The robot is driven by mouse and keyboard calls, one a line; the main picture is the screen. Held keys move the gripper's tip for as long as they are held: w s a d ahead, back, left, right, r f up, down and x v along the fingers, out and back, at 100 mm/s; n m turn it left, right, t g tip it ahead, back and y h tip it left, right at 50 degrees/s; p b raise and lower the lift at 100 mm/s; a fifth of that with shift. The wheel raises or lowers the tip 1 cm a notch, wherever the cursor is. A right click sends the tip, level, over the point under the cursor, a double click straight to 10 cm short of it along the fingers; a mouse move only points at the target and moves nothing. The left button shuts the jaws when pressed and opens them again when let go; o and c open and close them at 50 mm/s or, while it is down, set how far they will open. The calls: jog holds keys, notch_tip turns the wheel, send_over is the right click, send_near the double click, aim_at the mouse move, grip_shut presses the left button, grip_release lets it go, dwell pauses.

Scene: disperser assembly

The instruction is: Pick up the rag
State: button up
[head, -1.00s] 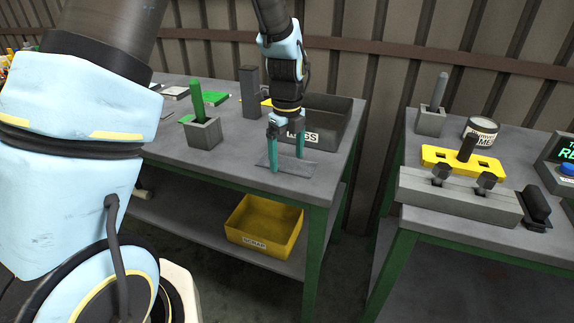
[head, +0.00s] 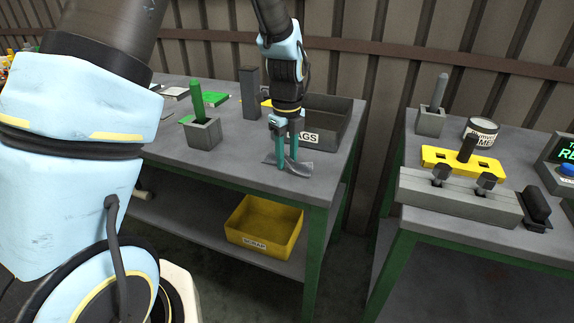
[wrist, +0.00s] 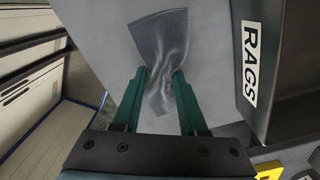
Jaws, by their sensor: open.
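The grey rag (head: 302,170) lies on the left workbench, near its front right corner. It is gathered in its middle, with ends fanning out, and it also shows in the wrist view (wrist: 162,40). My gripper (head: 287,166) points down at the rag. In the wrist view its two green fingers (wrist: 159,75) stand on either side of the rag's narrowed middle, close to the cloth. The jaws are open, partly closed in around it. Whether both fingertips touch the cloth is hard to tell.
A dark bin labelled RAGS (head: 346,125) stands right behind the gripper. A grey block with a green peg (head: 203,132) stands to the left. A yellow scrap bin (head: 262,222) sits on the lower shelf. A second workbench (head: 430,251) stands right, across a gap.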

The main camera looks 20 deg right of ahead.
grip_shut()
notch_tip(320, 180, up, 12)
jog(key=p, duration=0.9)
